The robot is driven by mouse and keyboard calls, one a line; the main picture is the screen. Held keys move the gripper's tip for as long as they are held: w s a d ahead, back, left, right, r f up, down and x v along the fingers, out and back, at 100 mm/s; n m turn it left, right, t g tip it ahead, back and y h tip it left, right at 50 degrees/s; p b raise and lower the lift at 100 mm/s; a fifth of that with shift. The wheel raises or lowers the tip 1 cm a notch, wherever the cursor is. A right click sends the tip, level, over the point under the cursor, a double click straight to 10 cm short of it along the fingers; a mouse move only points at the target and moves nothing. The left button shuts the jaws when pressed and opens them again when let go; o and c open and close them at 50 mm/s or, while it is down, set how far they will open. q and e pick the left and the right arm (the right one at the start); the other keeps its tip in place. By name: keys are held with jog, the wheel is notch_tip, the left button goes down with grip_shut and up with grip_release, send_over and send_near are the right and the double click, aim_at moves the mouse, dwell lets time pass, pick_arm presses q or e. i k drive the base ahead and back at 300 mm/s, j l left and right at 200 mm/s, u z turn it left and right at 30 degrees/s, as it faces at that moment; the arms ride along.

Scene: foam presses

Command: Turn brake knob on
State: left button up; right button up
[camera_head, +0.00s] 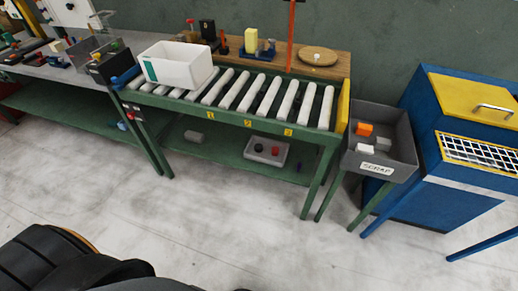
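I cannot make out for certain which part is the brake knob. A green roller conveyor (262,121) stands across the middle. Under it, on the lower shelf, sits a light grey box (266,152) with a red knob-like part (275,150) and a dark one (258,147) on top. A small dark box with red and white marks (134,114) is on the conveyor's left end; its details are too small to read. Neither of my grippers is in view.
A white bin (178,66) sits on the rollers at left. A grey scrap bin (378,167) on legs and a blue cabinet with a yellow lid (478,97) stand at right. A grey-topped bench (60,77) is at left. The floor (230,225) in front is clear.

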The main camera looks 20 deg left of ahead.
aim_at(131, 115)
jog(key=u, duration=1.75)
